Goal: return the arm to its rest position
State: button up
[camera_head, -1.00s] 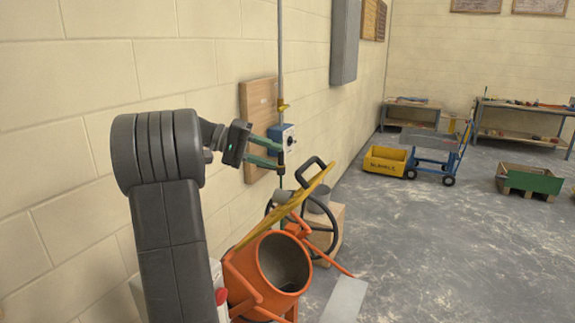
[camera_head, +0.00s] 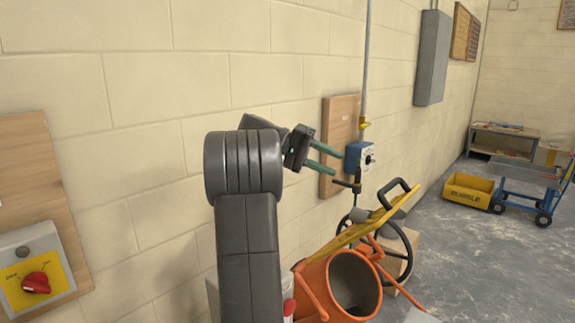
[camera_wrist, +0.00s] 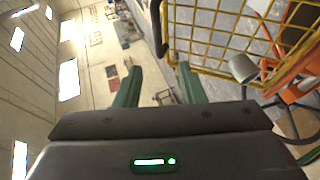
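My gripper (camera_head: 338,163) is at the end of my raised dark grey arm in the head view. Its two green fingers point right, toward a small blue box with a dial (camera_head: 358,157) on the wall. The fingertips appear close to the box in the picture; I cannot tell whether they touch it. In the wrist view the two green fingers (camera_wrist: 157,84) stand apart with nothing held between them, so my gripper is open.
An orange mixer (camera_head: 352,284) with a yellow grate (camera_head: 368,226) stands below right of my gripper. A board with a red switch (camera_head: 36,283) hangs on the wall at left. A yellow tub (camera_head: 467,189) and blue cart (camera_head: 520,201) stand farther right. Floor between is clear.

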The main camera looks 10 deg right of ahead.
aim_at(386, 190)
jog(key=p+x, duration=0.2)
jog(key=x, duration=1.1)
jog(key=shift+s, duration=0.15)
jog(key=b+v, duration=0.2)
jog(key=v, duration=1.2)
jog(key=p+x, duration=0.2)
jog(key=x, duration=1.2)
jog(key=shift+r, duration=0.15)
jog(key=shift+s+d+f, duration=0.7)
jog(key=shift+s+f, duration=0.1)
